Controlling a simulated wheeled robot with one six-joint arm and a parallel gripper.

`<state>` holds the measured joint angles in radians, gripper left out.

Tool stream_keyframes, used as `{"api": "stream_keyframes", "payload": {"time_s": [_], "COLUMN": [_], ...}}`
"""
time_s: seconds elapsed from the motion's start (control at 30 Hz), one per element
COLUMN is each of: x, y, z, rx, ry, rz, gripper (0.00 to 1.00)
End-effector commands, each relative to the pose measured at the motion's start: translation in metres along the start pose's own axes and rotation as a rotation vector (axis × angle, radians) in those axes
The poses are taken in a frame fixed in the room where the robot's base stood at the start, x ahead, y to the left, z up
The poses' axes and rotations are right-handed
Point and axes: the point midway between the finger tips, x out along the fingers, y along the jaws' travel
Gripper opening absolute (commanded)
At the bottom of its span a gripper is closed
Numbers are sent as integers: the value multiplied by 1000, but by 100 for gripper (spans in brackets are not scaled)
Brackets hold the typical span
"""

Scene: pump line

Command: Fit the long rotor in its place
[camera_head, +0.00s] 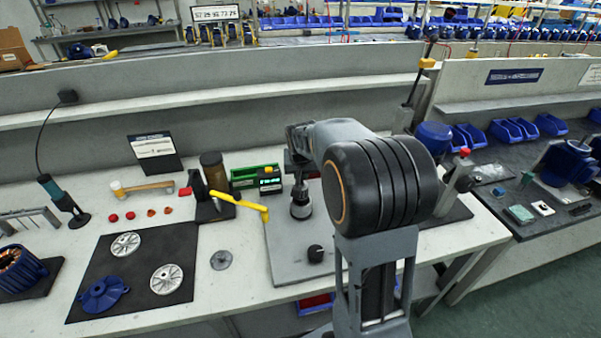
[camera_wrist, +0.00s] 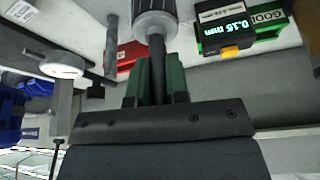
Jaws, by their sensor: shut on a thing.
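My gripper (camera_wrist: 158,85) is shut on the shaft of a rotor (camera_wrist: 155,15). In the wrist view the dark green jaws close on the thin shaft, and the ribbed grey rotor body lies beyond them, cut off by the top edge. In the head view the rotor (camera_head: 301,203) hangs roughly upright below my wrist, over the grey plate (camera_head: 285,262) on the bench. I cannot tell whether its lower end touches anything. My arm hides the right part of the plate. The place for the rotor is not clearly visible, and no second rotor shows for comparing length.
A gauge with a green display (camera_head: 268,181) and a green bin (camera_head: 242,175) stand behind left. A yellow handle (camera_head: 240,204) reaches toward the plate, and a black knob (camera_head: 316,254) sits in front. A black mat (camera_head: 150,300) holds a blue cover and metal discs.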

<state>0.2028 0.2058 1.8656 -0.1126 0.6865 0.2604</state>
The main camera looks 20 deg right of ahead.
Motion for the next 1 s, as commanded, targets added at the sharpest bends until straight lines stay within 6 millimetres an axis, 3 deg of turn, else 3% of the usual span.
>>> {"api": "stream_keyframes", "payload": {"time_s": [1.0], "x": [20], "y": [0], "z": [8], "rx": [0], "ry": [3], "rz": [0], "gripper": [0]}}
